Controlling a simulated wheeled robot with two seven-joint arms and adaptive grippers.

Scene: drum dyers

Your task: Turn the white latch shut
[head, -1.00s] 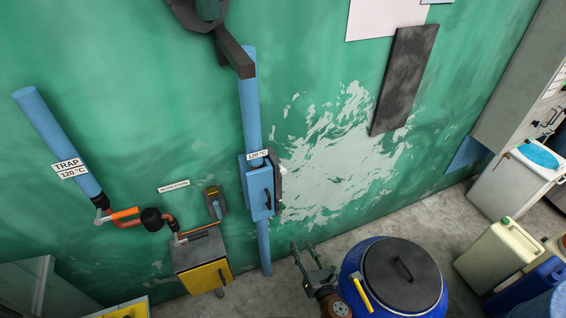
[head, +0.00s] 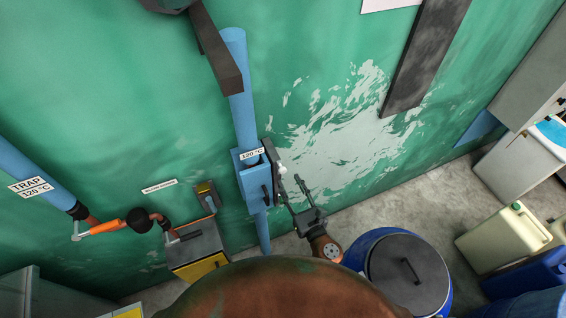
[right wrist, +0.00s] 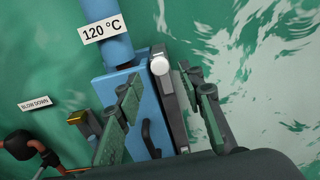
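The white latch (head: 282,169) is a small pale knob on the dark grey edge plate at the right side of a blue box (head: 248,180). In the right wrist view the white latch (right wrist: 160,66) sits at the top of the dark plate (right wrist: 172,110). The box has a dark handle (right wrist: 150,138) on its front. My right gripper (head: 291,184) is open and empty, just below and right of the latch. In the wrist view its fingers stand apart on either side of the plate; contact cannot be told. My left gripper is not in view.
The box sits on a blue vertical pipe (head: 240,95) with a 120 °C label. A blue drum (head: 365,244) with a dark lid stands at lower right. A yellow-fronted box (head: 200,268) and an orange-handled valve (head: 105,227) are at left. Wall right of the latch is bare.

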